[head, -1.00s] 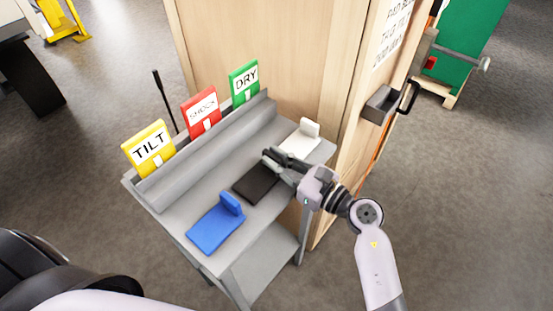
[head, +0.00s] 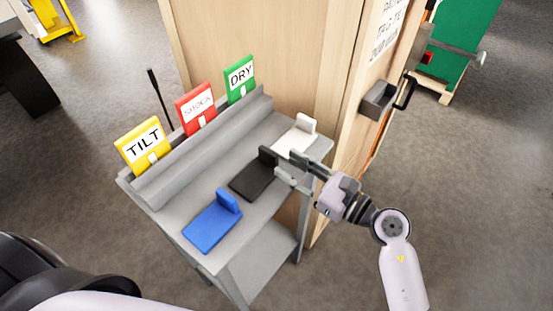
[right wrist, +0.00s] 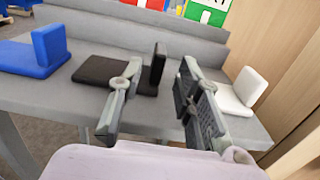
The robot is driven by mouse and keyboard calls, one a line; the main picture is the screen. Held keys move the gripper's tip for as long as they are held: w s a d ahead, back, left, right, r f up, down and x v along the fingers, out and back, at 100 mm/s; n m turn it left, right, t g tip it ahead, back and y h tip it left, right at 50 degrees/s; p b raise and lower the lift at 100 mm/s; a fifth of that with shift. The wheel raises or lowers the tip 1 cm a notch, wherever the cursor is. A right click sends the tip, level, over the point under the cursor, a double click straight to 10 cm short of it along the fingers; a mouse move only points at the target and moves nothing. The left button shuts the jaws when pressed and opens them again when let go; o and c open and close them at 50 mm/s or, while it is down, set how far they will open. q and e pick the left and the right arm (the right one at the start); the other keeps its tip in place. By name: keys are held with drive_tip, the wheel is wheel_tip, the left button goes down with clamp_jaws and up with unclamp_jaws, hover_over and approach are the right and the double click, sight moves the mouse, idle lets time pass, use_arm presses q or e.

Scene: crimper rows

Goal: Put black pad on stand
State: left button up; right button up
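The black pad (head: 250,184) lies flat on the top of the grey stand (head: 186,228), between a blue pad and a white pad. Its upright tab (head: 268,157) stands at its back end. My right gripper (head: 288,166) is just right of the black pad, fingers parted and empty. In the right wrist view the black pad (right wrist: 98,70) lies ahead, and its tab (right wrist: 158,68) shows in the gap between the open fingers (right wrist: 159,75), apparently beyond the tips. My left gripper is not in view.
The blue pad (head: 209,231) is at the left and the white pad (head: 289,142) at the right of the stand top. TILT (head: 144,147), SHOCK (head: 197,110) and DRY (head: 240,80) signs stand along the back ledge. A wooden wall (head: 260,45) rises behind.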

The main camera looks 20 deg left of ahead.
drive_tip(key=b+v, duration=0.1)
drive_tip(key=v, duration=0.5)
drive_tip(key=shift+d, duration=0.3)
drive_tip(key=shift+s, duration=0.1)
